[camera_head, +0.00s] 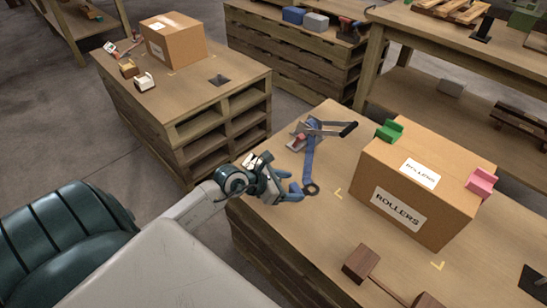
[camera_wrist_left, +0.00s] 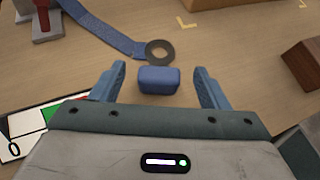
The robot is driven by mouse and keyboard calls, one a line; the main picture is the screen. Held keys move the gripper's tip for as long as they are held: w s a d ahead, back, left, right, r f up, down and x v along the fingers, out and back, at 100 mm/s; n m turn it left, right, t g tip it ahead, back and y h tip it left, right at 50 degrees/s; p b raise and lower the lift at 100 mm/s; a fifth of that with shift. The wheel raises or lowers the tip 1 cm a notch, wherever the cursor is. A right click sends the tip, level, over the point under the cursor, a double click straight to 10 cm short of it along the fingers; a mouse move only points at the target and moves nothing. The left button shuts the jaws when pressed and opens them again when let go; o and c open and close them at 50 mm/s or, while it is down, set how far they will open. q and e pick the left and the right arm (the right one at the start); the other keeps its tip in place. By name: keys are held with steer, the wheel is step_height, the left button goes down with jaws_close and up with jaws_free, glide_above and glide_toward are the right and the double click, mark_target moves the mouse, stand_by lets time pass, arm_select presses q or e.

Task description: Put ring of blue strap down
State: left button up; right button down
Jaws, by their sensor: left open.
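The dark ring (camera_head: 312,188) lies flat on the pallet table at the end of the blue strap (camera_head: 308,162). The strap runs back to a metal clamp-like tool with a dark handle (camera_head: 335,129). My left gripper (camera_head: 291,186) is open, just left of the ring in the head view. In the left wrist view, the ring (camera_wrist_left: 160,51) lies just beyond the fingertips, apart from both fingers, with the strap (camera_wrist_left: 100,27) leading to the upper left. A small blue block shape (camera_wrist_left: 158,80) shows between the fingers; I cannot tell what it is. My right gripper is not in view.
A cardboard box marked ROLLERS (camera_head: 424,185) stands right of the strap, with green (camera_head: 390,131) and pink (camera_head: 481,181) pieces on its edges. A brown wooden piece (camera_head: 361,263) lies in front. Another pallet table (camera_head: 190,95) with a box (camera_head: 174,39) stands at the back left.

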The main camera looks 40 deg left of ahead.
arm_select(q)
steer(key=p+v, duration=0.1)
steer(key=v, duration=0.4)
steer(key=shift+s+a+r, duration=0.15)
steer(key=shift+s+a, duration=0.05)
steer(key=shift+s, duration=0.05)
steer(key=shift+s+r, duration=0.15)
steer(key=d+r+n+t, duration=0.3)
steer(key=r+n+t, duration=0.6)
steer(key=r+n, duration=0.4)
steer(key=s+a+f+n+g+y, duration=0.3)
steer(key=s+f+n+g+y, duration=0.15)
steer(key=n, duration=0.75)
steer(key=s+a+f+n+g+y, duration=0.2)
steer(key=s+f+n+g+y, duration=0.3)
steer(key=n, duration=0.7)
steer(key=s+d+f+n+g+h, duration=0.3)
steer(key=s+d+f+n+g, duration=0.1)
steer(key=s+d+f, duration=0.4)
steer(key=shift+s+d+h, duration=0.35)
steer(key=shift+s+d, duration=0.05)
steer(key=shift+d, duration=0.1)
